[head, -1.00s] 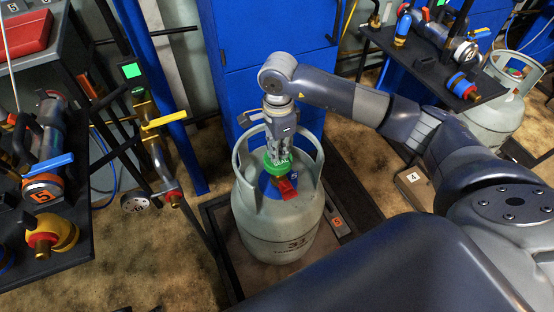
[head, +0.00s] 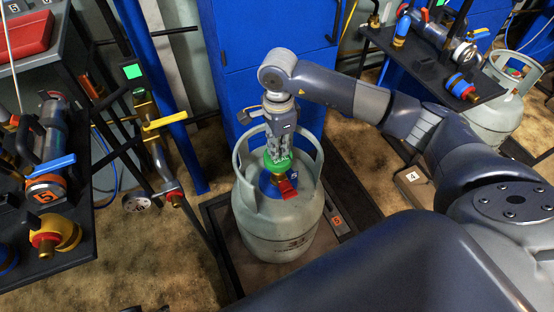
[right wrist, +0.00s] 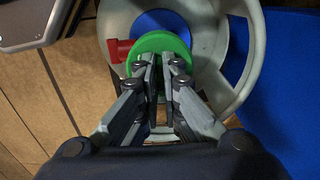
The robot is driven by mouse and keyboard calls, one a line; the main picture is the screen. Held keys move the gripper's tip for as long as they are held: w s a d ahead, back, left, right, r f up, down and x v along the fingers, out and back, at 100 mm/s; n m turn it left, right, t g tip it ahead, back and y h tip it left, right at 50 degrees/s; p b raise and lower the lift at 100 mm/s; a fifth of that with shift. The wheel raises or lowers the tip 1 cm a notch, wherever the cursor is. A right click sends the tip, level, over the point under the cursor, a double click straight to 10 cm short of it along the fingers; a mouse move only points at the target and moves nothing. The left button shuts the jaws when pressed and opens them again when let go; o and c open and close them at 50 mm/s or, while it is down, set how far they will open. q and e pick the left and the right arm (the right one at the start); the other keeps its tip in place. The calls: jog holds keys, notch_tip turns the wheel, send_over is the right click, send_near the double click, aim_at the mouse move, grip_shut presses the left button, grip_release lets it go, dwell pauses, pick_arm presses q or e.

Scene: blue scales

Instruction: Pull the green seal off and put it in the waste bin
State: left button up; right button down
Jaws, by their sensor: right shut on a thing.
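The green seal (head: 278,164) is a round green cap above the valve of the grey gas cylinder (head: 277,228), which stands upright. My right gripper (head: 279,153) points down from above, shut on the seal. In the right wrist view the seal (right wrist: 160,43) shows at the tips of the right gripper's fingers (right wrist: 161,66). The red valve part (head: 287,186) is just below the seal, over a blue ring. I cannot tell whether the seal is clear of the valve. My left gripper is not in view, and I make out no waste bin.
The cylinder's collar (head: 240,158) rises around my gripper. A blue cabinet (head: 268,45) stands behind. A dark bench (head: 75,225) with hoses and valves is at left; another rack (head: 440,65) and a second cylinder (head: 492,125) are at right.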

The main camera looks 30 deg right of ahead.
jog(key=shift+r, duration=0.45)
pick_arm(q)
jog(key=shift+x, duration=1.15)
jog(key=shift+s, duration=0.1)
jog(key=shift+p, duration=0.35)
pick_arm(e)
jog(key=shift+r, duration=0.1)
jog(key=shift+r, duration=0.35)
jog(key=shift+r+p, duration=0.8)
jog(key=shift+r, duration=0.05)
jog(key=shift+r+p, duration=0.55)
jog(key=shift+r, duration=0.35)
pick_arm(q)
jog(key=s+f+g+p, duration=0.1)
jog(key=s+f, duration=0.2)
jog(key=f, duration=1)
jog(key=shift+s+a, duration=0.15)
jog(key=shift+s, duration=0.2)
pick_arm(e)
jog(key=shift+r, duration=0.8)
